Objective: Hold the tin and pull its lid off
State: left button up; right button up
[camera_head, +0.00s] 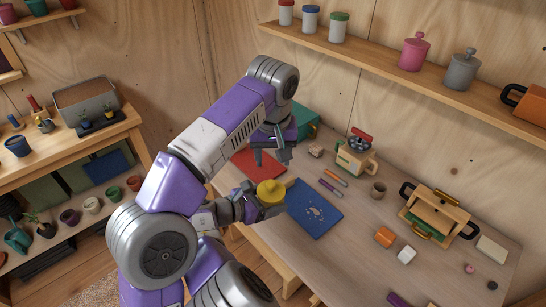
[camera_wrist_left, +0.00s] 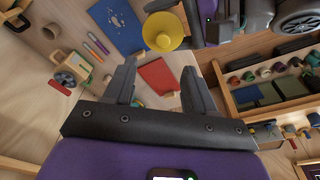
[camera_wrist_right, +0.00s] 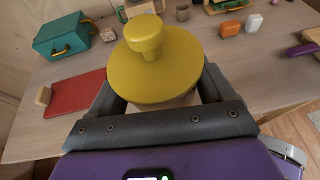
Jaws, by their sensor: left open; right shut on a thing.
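The tin (camera_wrist_right: 187,100) is pale, and most of it is hidden under its yellow lid (camera_wrist_right: 165,70), which has a round knob on top. The lid sits on the tin. My right gripper (camera_head: 256,207) is shut on the tin, with a finger at each side below the lid, and holds it near the table's left front edge. My left gripper (camera_head: 271,158) is open and empty, above and behind the lid in the head view. In the left wrist view the lid (camera_wrist_left: 168,31) lies beyond the spread fingertips, apart from them.
A wall shelf (camera_head: 400,72) holds jars. The table's front middle (camera_head: 345,262) is clear.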

aim_at(274, 184)
pick_arm(q)
jog(key=f, duration=0.4)
jog(key=w+f, duration=0.1)
jog(key=f, duration=0.6)
jog(key=shift+w+f, duration=0.2)
jog(key=shift+f, duration=0.15)
jog(key=shift+c, duration=0.3)
grip_shut()
jog(key=shift+d, duration=0.1)
jog(key=shift+r, duration=0.3)
jog(key=shift+r, duration=0.85)
jog(key=shift+r, duration=2)
